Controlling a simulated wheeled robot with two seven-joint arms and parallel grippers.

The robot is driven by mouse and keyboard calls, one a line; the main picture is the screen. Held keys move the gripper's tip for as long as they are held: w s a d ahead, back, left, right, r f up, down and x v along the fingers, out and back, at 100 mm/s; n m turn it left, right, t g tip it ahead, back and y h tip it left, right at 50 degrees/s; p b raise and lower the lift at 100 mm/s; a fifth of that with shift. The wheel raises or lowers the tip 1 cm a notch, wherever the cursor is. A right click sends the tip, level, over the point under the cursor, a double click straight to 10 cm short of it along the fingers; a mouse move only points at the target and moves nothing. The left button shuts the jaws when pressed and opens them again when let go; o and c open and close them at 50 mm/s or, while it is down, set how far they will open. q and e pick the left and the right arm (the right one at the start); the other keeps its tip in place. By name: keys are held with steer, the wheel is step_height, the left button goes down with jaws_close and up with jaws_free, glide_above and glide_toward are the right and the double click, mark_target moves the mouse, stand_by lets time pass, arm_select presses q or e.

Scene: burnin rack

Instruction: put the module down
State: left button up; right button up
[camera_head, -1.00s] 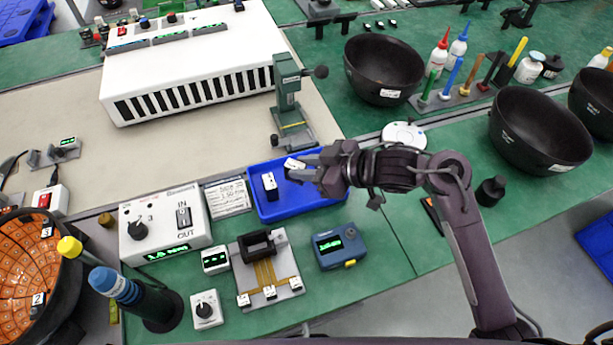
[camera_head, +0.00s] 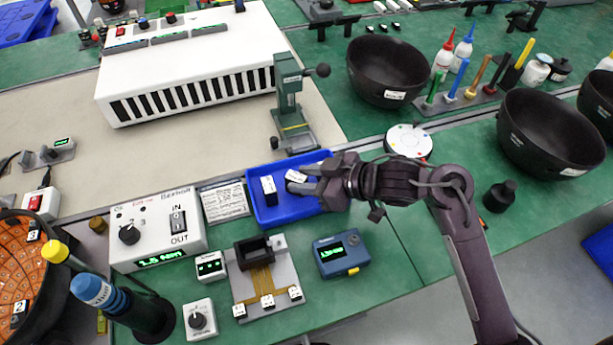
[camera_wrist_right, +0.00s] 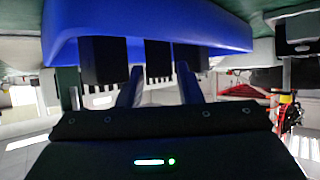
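The module (camera_head: 296,175), a dark block with a white top, is at the blue tray (camera_head: 289,214). My right gripper (camera_head: 299,179) reaches in from the right with its fingers on either side of it. In the right wrist view, the dark block (camera_wrist_right: 158,62) sits between the two fingers (camera_wrist_right: 159,84), with a narrow gap seeming to show on each side, so the gripper looks slightly open. Whether the block rests fully on the tray floor is hard to tell. A second module (camera_head: 269,189) stands in the tray to the left. My left gripper is out of view.
A grey fixture with gold traces (camera_head: 262,285) and a blue meter (camera_head: 341,254) stand in front of the tray. A white control box (camera_head: 157,226) is to the left. A green press (camera_head: 292,115) stands behind the tray; black bowls (camera_head: 388,73) are at the back right.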

steer(key=v, duration=1.2)
steer(key=shift+d+r, duration=0.1)
